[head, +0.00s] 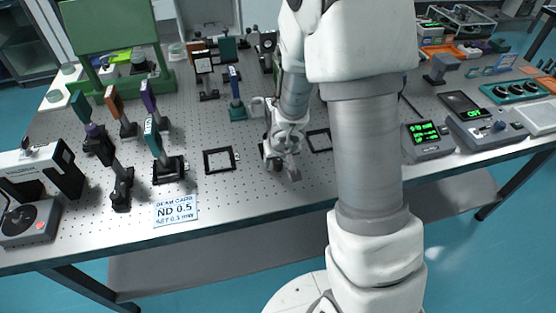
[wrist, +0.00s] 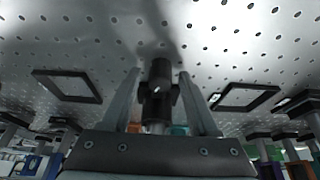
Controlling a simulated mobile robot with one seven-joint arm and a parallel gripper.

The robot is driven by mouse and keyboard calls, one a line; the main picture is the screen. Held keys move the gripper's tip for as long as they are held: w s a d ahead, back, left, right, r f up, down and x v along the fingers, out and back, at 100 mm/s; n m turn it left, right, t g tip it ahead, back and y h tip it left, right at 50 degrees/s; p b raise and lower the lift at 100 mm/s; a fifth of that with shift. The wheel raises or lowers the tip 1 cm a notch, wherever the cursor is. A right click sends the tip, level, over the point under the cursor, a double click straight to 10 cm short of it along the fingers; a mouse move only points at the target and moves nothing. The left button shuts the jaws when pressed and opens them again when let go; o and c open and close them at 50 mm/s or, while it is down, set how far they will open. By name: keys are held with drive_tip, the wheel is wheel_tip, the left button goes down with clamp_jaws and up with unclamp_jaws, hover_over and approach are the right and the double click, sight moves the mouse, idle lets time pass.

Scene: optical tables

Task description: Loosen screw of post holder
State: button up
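A black post holder (wrist: 158,92) stands in the middle of the wrist view, its base towards the perforated table top at the top of the picture. My gripper (wrist: 159,72) has one finger on each side of it, with gaps showing between fingers and holder, so it is open. A small dark part sticks out from the holder's side near the right finger; I cannot tell whether it is the screw. In the head view my gripper (head: 281,168) is low over the table near its front edge. The holder is mostly hidden there by the gripper.
Flat black square frames lie left (head: 219,160) and right (head: 319,140) of my gripper. Posts with coloured plates stand at left, including a teal one (head: 154,138). A green-display meter (head: 427,138) stands at right.

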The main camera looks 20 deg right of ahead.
drive_tip(key=p+v, duration=1.2)
drive_tip(key=v, duration=0.5)
drive_tip(key=shift+s+r+p, duration=0.15)
drive_tip(key=shift+p, duration=0.25)
